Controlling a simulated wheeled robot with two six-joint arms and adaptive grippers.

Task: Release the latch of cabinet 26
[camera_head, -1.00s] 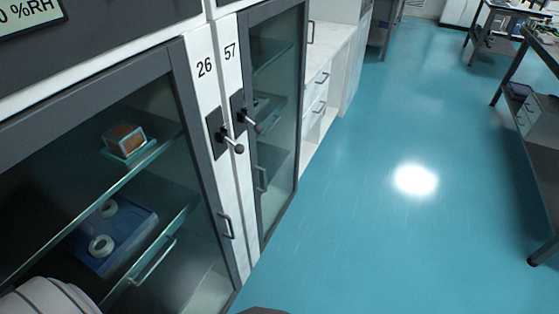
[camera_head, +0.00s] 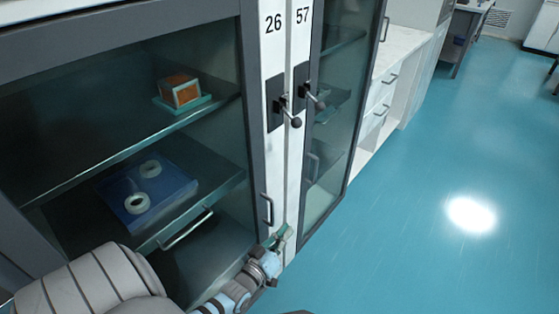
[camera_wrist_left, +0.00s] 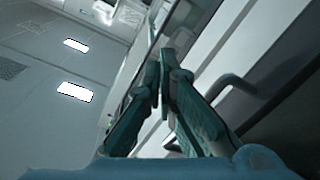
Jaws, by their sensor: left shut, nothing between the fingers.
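Cabinet 26 (camera_head: 250,130) is a closed glass-door cabinet with a grey frame; the label 26 is on the white post at its right edge. Its latch (camera_head: 289,115) is a small lever with a dark round knob on a black plate, below the label. The door's bar handle (camera_head: 267,209) is lower down. My left gripper (camera_head: 281,236) is just right of and below that handle, well below the latch and apart from it. Its teal fingers (camera_wrist_left: 163,75) are together and empty in the left wrist view. My right gripper is not in view.
Cabinet 57's similar latch (camera_head: 313,97) is close beside, on the right. Behind the glass are an orange-sided box (camera_head: 180,92) and a blue tray (camera_head: 140,205) with white rings. White drawers (camera_head: 385,95) stand farther right. The blue floor (camera_head: 420,240) at right is clear.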

